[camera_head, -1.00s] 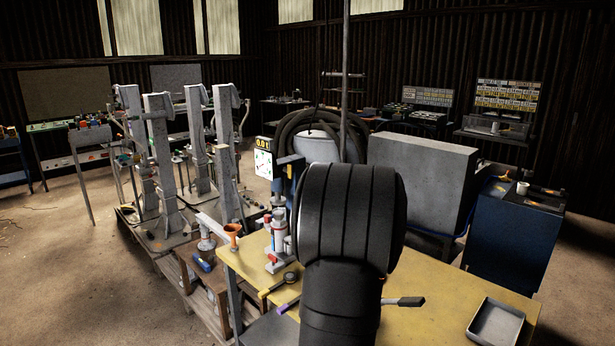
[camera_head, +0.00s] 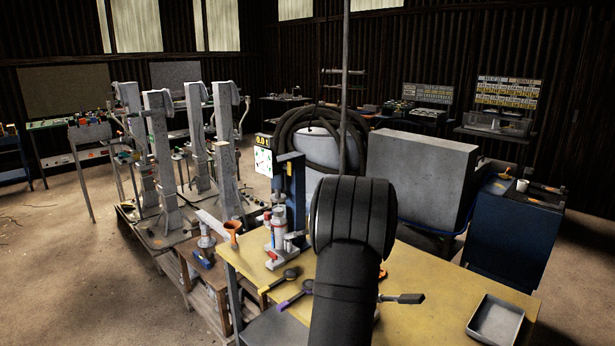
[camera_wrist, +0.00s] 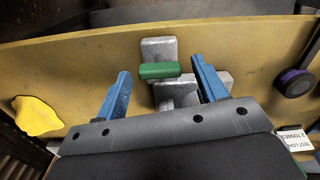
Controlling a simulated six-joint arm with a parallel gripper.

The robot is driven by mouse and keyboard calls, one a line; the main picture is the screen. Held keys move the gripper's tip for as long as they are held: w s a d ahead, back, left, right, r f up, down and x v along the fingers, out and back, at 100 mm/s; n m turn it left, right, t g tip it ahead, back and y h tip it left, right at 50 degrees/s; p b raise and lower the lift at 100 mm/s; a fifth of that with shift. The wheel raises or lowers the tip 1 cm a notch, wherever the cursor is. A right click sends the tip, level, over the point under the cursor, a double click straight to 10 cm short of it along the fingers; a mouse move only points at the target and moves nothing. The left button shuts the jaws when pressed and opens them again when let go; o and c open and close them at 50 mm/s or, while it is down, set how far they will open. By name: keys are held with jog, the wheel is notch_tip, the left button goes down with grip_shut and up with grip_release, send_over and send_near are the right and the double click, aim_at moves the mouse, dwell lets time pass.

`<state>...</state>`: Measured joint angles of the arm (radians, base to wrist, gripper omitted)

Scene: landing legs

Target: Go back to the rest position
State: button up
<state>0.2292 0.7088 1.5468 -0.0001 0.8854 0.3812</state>
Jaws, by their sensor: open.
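My gripper (camera_wrist: 160,72) shows in the wrist view as two blue fingers spread wide apart, with nothing gripped between them. Beyond and between the fingers, a green block (camera_wrist: 159,70) sits at a grey metal fixture (camera_wrist: 158,48) on the yellow bench top. Whether the fingers are level with the block or above it, I cannot tell. In the head view my black arm stands over the yellow bench (camera_head: 440,290) and hides the gripper.
A grey tray (camera_head: 496,322) lies at the bench's right end. Tall grey legs (camera_head: 160,150) stand farther left. A yellow cloth-like piece (camera_wrist: 38,115) shows in the wrist view.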

jog(key=n, duration=1.1)
jog(key=shift+n, duration=2)
